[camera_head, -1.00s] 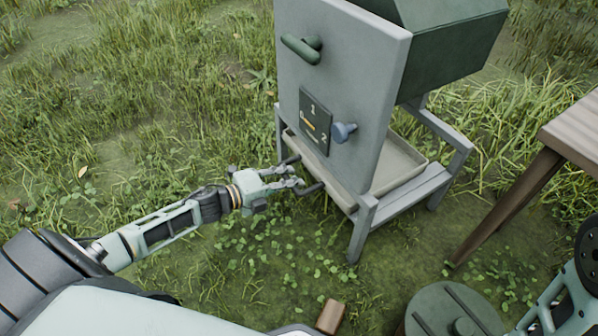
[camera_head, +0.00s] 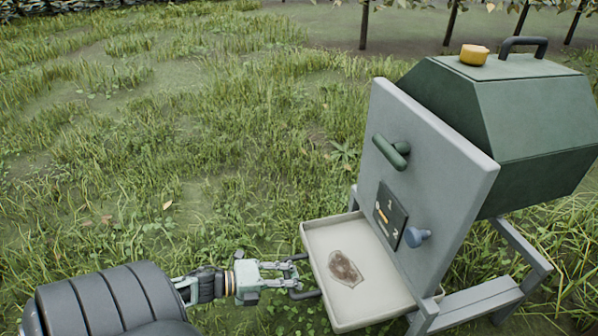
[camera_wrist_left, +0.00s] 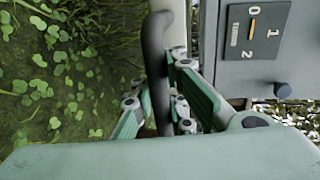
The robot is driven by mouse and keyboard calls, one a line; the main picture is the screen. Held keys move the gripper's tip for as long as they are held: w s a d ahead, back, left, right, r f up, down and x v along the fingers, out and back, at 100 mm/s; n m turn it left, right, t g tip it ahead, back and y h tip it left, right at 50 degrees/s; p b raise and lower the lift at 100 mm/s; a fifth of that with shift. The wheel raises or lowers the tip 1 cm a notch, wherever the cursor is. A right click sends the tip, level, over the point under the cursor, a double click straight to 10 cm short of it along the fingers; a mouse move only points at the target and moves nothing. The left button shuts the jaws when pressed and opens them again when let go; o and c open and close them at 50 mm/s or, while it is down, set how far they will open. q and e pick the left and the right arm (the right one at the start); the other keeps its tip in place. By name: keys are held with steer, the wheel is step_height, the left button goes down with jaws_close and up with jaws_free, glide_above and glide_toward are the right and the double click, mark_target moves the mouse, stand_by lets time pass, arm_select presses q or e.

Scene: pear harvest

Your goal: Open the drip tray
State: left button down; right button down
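The drip tray (camera_head: 345,230) is a shallow beige tray, slid well out to the left from under the grey front panel of the machine. A brown, wet-looking patch (camera_head: 346,268) lies on its floor. Its dark bar handle (camera_head: 304,294) is on the tray's left side. My left gripper (camera_head: 294,275) is at this handle, with its fingers around the bar. In the left wrist view the handle (camera_wrist_left: 154,50) runs between the green-grey fingers, and the exact contact is partly hidden. My right gripper is not in view.
The green-bodied machine (camera_head: 540,120) stands on grey legs. Its front panel (camera_head: 430,180) carries a green lever (camera_head: 391,151), a dark plate (camera_head: 391,215) marked 1 and 2, and a blue knob (camera_head: 416,237). Open grass lies left of the tray; trees stand behind.

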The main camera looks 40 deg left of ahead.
arm_select(q)
steer(key=shift+r, duration=0.25)
steer(key=c, duration=2)
jaws_free()
steer(key=shift+a, duration=0.1)
steer(key=shift+o, duration=1.4)
steer(key=shift+f, duration=0.1)
steer(key=shift+s, duration=0.1)
steer(key=v, duration=1.2)
